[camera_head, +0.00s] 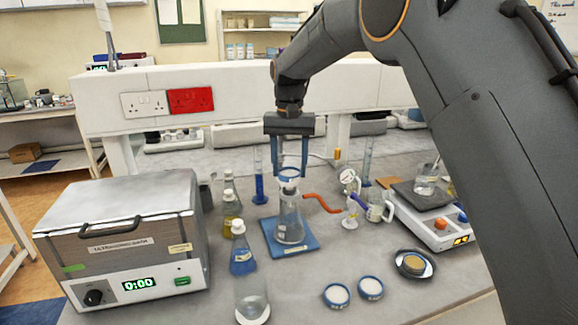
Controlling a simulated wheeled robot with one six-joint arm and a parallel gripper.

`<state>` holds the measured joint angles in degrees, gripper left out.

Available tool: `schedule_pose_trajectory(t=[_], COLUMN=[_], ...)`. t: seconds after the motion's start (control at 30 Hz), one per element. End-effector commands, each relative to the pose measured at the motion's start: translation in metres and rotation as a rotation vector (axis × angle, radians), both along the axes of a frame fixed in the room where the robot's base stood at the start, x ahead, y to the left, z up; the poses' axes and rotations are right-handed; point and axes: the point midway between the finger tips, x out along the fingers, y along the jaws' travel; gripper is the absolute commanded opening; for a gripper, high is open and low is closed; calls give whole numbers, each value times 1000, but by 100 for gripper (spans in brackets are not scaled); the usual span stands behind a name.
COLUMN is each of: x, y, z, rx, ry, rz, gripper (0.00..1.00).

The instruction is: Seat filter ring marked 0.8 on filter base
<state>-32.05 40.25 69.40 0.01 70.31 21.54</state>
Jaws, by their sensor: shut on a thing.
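My gripper (291,165) points down with its two blue fingers shut on a blue-and-white filter ring (290,174). The ring is directly over the mouth of a clear conical flask (290,222). The filter base (289,189) at the flask's top shows just under the ring. I cannot tell whether ring and base touch. The flask stands upright on a blue square mat (270,242), with a red hose (322,203) at its right side. The marking on the held ring is too small to read.
Two round blue-rimmed white pieces (337,295) (370,288) lie at the front, with a dark dish (414,264) to their right. An ultrasonic bath (125,245) is left, a balance (430,220) right.

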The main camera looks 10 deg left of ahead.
Motion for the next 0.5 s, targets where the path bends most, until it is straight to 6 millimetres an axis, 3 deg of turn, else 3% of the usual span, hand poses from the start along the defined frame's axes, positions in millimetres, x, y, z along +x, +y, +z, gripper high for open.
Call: schedule_pose_trajectory(t=[0.03,0.17,0.5], x=[0,0,0], y=[0,0,0], z=[0,0,4], rx=[0,0,0], ry=[0,0,-1], rz=[0,0,0], gripper=[54,72,72])
